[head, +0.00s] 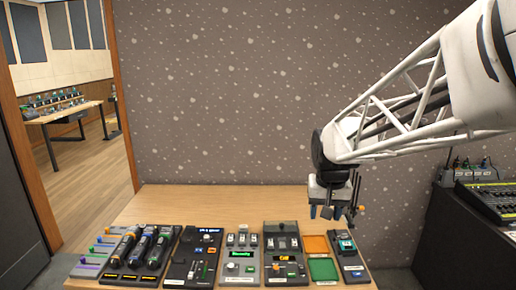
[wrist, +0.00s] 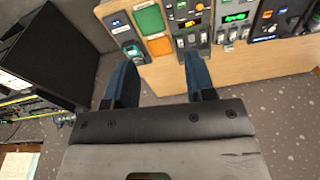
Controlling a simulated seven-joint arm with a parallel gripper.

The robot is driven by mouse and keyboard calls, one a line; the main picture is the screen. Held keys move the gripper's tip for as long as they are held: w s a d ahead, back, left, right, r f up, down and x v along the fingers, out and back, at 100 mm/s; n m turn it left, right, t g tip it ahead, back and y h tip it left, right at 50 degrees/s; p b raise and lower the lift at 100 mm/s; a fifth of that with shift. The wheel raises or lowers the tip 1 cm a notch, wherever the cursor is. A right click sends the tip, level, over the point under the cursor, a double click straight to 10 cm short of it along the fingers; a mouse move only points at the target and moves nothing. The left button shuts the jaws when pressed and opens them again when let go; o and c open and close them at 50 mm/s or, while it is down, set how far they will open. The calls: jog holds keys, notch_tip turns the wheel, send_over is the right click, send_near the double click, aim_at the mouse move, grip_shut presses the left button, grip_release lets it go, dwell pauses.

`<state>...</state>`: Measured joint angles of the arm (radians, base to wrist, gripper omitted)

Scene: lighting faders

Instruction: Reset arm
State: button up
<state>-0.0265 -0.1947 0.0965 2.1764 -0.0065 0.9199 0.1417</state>
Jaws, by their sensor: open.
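My gripper (head: 331,212) hangs at the end of my white lattice arm, above the back right part of the wooden table (head: 180,203). In the wrist view my gripper (wrist: 160,85) shows two blue fingers spread apart with nothing between them. A row of control modules stands along the table's front. A fader module (head: 191,257) and a module with a green display (head: 240,258) sit left of the gripper. A module with an orange display (head: 285,254) sits nearer to it. The gripper is apart from all of them.
Orange (head: 316,244) and green (head: 323,269) pads lie beside a small module (head: 348,257) at the table's right end. A black stand with a mixing console (head: 490,198) is to the right. A speckled wall (head: 230,90) rises behind. The table's back strip is clear.

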jog(key=s+d+f+n+t, duration=0.1)
jog(key=s+f, duration=0.1)
jog(key=s, duration=2.3)
jog(key=shift+d, duration=0.4)
jog(key=shift+w+f, duration=0.1)
